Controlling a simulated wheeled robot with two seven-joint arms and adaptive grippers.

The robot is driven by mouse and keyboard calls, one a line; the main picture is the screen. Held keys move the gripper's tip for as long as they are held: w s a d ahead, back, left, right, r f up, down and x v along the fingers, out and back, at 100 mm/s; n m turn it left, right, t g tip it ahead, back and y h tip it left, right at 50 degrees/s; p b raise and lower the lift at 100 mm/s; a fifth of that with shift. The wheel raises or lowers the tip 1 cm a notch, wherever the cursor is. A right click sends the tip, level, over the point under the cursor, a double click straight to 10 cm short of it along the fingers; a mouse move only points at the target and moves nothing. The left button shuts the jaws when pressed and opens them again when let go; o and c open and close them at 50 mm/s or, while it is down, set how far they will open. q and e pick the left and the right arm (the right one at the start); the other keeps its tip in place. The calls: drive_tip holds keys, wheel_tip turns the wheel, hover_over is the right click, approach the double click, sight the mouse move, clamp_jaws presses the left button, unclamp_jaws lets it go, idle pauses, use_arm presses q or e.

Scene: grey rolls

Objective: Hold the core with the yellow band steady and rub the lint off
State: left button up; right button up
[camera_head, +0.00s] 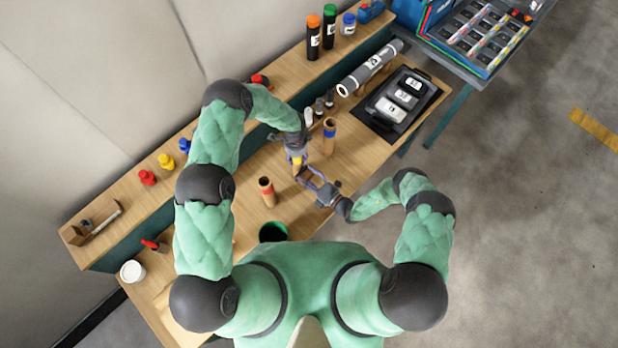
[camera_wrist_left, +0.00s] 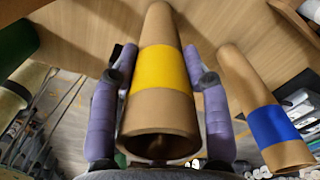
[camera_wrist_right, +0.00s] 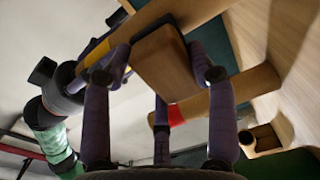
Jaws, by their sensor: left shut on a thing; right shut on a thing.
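The brown core with the yellow band (camera_wrist_left: 160,70) stands between the two fingers of my left gripper (camera_head: 297,158), which is shut on it. Its open end faces the camera in the left wrist view. My right gripper (camera_head: 318,182) is shut on a brown rectangular block (camera_wrist_right: 165,62). In the right wrist view the block overlaps the core with the yellow band (camera_wrist_right: 98,52); I cannot tell whether they touch. No lint can be made out. The core with the red band (camera_head: 267,191) and the core with the blue band (camera_head: 329,137) stand apart on the bench.
The wooden bench (camera_head: 292,205) has a dark green round container (camera_head: 273,232) near my body. A grey roll (camera_head: 370,67) and a black tray (camera_head: 421,109) with labelled pieces lie to the right. Bottles and coloured knobs line the back shelf (camera_head: 130,200).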

drive_tip(key=shift+w+a, duration=0.3)
drive_tip(key=shift+a, duration=0.05)
drive_tip(key=w+d, duration=0.2)
drive_tip(key=w, duration=0.1)
drive_tip(key=shift+d, duration=0.35)
idle(0.3)
drive_tip(key=shift+s+a, duration=1.45)
drive_tip(key=shift+a, duration=0.05)
drive_tip(key=shift+d+r, duration=0.1)
drive_tip(key=shift+r, duration=0.35)
drive_tip(key=w+d, duration=0.2)
drive_tip(key=w, duration=0.1)
drive_tip(key=shift+d, duration=0.4)
